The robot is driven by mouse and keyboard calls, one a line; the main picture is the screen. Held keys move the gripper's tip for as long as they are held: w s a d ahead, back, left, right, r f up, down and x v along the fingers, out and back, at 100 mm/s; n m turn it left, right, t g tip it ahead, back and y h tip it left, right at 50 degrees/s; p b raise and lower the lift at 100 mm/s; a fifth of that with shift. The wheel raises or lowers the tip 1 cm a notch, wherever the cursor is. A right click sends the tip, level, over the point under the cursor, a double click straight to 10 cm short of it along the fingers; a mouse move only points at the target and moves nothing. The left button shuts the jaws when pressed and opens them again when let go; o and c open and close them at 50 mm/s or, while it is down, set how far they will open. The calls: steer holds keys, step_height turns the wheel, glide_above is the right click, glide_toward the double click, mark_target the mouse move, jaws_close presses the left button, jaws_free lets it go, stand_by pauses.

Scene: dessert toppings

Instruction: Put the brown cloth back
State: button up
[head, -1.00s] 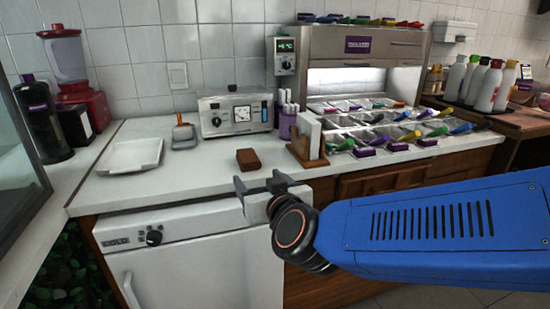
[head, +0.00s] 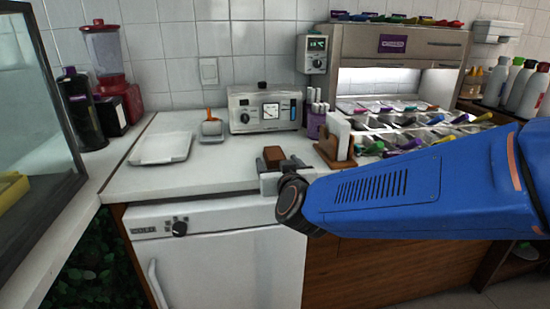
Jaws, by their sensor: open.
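The brown cloth (head: 273,153) looks like a small folded block on the white counter, near the front edge. My gripper (head: 282,164) is open at that edge, with its fingers pointing away from me. In the picture its fingers overlap the lower part of the cloth, which is partly hidden behind them. I cannot tell whether the fingers touch the cloth or whether it lies between them.
A white tray (head: 143,158) and a small grey holder with an orange handle (head: 211,128) stand to the left. A metal appliance (head: 243,122) is behind. A wooden napkin holder (head: 334,154) stands close on the right. The counter's front left (head: 190,180) is clear.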

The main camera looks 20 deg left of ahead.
mark_target(275, 156)
steer(key=shift+x, duration=3.15)
steer(key=shift+w+d, duration=0.1)
steer(key=shift+d, duration=0.05)
steer(key=c, duration=1.2)
steer(key=shift+r, duration=0.1)
